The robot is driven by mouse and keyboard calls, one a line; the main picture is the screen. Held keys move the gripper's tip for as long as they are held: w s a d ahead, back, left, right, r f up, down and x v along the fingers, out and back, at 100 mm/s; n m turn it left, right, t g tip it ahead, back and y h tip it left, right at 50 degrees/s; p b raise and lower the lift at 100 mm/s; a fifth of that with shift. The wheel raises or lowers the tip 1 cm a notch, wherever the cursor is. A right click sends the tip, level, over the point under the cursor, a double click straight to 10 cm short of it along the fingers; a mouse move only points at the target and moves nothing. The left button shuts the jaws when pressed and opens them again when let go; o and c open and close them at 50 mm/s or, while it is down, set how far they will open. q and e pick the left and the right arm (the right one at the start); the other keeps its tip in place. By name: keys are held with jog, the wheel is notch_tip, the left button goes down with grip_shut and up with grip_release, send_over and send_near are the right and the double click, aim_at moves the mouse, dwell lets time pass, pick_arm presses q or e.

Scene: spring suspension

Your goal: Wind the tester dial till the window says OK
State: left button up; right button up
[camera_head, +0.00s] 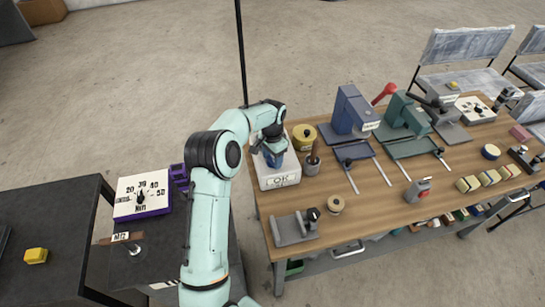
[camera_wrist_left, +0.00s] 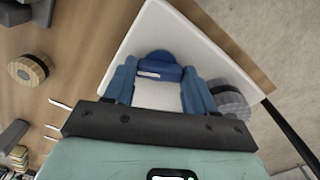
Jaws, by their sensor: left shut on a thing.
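The tester (camera_head: 264,180) is a white box at the left end of the wooden workbench. Its front window (camera_head: 283,181) reads OK. My left gripper (camera_head: 273,157) reaches down over the tester's top. In the left wrist view its two blue fingers stand either side of a blue dial (camera_wrist_left: 158,66) with a pale mark, and the gripper is shut on it. The white tester body (camera_wrist_left: 190,35) shows around them. In the head view the gripper and arm hide the dial. My right gripper is in neither view.
A yellow round tin (camera_head: 303,137) and a grey canister (camera_head: 312,163) stand close right of the tester. A grey bracket (camera_head: 292,229) lies in front. Blue and green rail fixtures stand further right. A dark cabinet holds a dial board (camera_head: 141,194) at left.

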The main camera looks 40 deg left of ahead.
aim_at(273, 160)
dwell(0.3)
pick_arm(q)
jog(key=o, duration=1)
jog(key=shift+o, duration=0.2)
notch_tip(273, 160, up, 14)
jog(key=shift+f, duration=0.25)
jog(key=shift+f, duration=0.1)
